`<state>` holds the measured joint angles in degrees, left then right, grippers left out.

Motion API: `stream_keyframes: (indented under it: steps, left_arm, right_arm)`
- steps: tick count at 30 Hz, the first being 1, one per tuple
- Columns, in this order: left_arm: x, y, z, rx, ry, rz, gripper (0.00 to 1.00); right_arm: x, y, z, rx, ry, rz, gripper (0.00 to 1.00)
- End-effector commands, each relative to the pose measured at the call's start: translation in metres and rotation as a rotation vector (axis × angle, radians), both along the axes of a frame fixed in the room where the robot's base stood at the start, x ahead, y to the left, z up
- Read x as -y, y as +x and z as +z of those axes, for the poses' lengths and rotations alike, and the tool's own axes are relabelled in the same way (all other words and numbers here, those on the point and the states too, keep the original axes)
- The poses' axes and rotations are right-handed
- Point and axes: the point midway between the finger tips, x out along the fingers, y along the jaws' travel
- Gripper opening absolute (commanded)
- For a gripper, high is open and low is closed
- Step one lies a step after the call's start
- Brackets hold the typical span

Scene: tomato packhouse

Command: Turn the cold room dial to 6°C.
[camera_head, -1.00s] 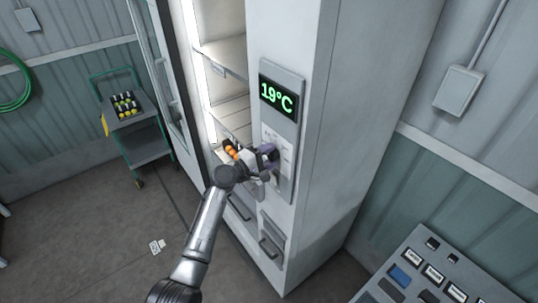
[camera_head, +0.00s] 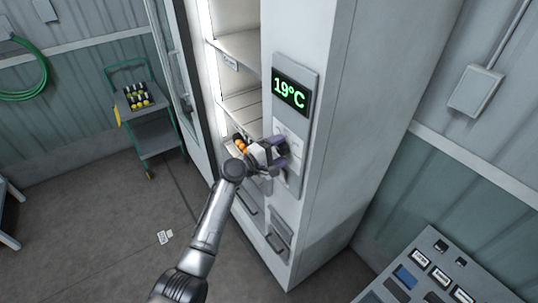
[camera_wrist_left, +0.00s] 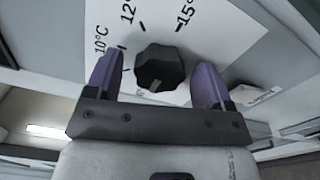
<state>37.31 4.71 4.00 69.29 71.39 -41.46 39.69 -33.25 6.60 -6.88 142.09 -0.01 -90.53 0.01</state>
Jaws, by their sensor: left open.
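The cold room dial (camera_wrist_left: 160,67) is a black ridged knob on a white plate in the left wrist view. Labels 10°C, 12° and 15°C show around its far side; the near side of the scale is hidden. A small pale mark shows on the knob's near edge. My left gripper (camera_wrist_left: 157,82) is open, its purple fingers on either side of the knob with a visible gap to each. In the head view my left gripper (camera_head: 281,150) is at the control panel and covers most of the dial. The green display (camera_head: 290,92) above reads 19°C. My right gripper is out of view.
The cold room cabinet (camera_head: 340,120) stands open at its left, with shelves (camera_head: 240,45) and orange produce (camera_head: 240,145) just behind my gripper. Drawer handles (camera_head: 276,243) sit below. A green trolley (camera_head: 155,138) and a button console (camera_head: 425,275) stand apart.

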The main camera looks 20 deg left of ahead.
Motion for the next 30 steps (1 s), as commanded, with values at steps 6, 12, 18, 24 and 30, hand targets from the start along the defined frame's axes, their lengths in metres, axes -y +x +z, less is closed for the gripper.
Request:
stream_keyframes:
  steps: [6,12,18,24,30]
  left_arm:
    - [-0.014,-0.021,-0.002,0.001,0.004,0.003,0.75]
    - [-0.035,-0.054,-0.004,0.001,0.004,0.002,0.75]
    - [-0.055,-0.084,-0.003,0.000,0.003,0.002,0.75]
    - [-0.068,-0.105,-0.002,0.000,0.001,0.001,0.75]
    - [-0.073,-0.113,-0.001,0.000,0.000,0.001,0.75]
  right_arm:
    - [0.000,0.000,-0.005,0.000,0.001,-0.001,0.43]
    - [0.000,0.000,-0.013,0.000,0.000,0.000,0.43]
    - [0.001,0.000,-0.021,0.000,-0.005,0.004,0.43]
    - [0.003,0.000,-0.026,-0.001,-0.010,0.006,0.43]
    - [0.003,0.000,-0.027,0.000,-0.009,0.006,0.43]
